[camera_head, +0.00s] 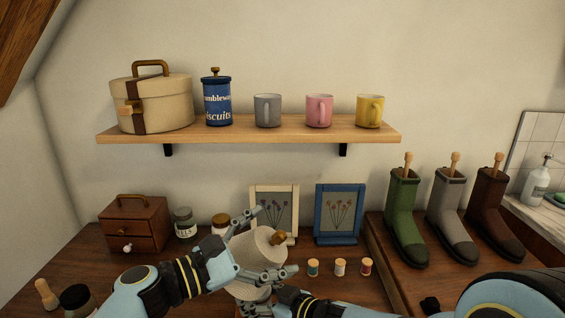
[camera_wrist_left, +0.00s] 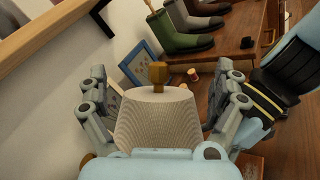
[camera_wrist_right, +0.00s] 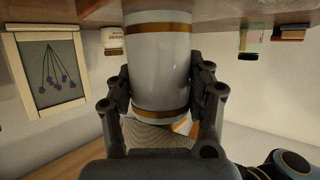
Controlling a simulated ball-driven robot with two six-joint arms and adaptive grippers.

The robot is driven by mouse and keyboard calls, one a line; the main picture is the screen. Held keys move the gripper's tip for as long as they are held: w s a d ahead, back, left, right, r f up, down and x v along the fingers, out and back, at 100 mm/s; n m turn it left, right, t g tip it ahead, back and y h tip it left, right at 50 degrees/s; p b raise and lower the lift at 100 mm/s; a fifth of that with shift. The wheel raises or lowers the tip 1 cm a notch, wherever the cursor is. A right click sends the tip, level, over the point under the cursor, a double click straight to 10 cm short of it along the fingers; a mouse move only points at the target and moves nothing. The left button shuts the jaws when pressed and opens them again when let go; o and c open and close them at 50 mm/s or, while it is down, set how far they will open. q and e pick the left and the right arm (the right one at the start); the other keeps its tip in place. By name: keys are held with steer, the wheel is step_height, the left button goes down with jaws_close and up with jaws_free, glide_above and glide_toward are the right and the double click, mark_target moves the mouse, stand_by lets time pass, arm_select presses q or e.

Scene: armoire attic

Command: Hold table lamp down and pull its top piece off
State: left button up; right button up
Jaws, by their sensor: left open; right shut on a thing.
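The table lamp has a cream ribbed shade (camera_head: 256,250) topped by a brown-gold knob (camera_head: 278,238). In the left wrist view the shade (camera_wrist_left: 157,122) and knob (camera_wrist_left: 158,74) lie between the fingers of my open left gripper (camera_wrist_left: 165,95). In the head view my left gripper (camera_head: 266,242) is at the shade, with a finger on either side. My right gripper (camera_wrist_right: 160,80) is shut on the lamp's white body (camera_wrist_right: 158,65), which has gold bands. In the head view my right gripper (camera_head: 258,306) is low, below the shade. The shade hides much of the body there.
Two picture frames, one cream (camera_head: 275,207) and one blue (camera_head: 338,212), stand behind the lamp. Several thread spools (camera_head: 340,267) stand to its right. A jar (camera_head: 184,224) and a small drawer chest (camera_head: 135,224) are at left. Boots (camera_head: 403,215) stand further right. A shelf (camera_head: 250,131) hangs above.

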arm_select(q)
steer(key=shift+x, duration=0.9)
steer(key=c, duration=1.6)
steer(key=shift+c, duration=0.3)
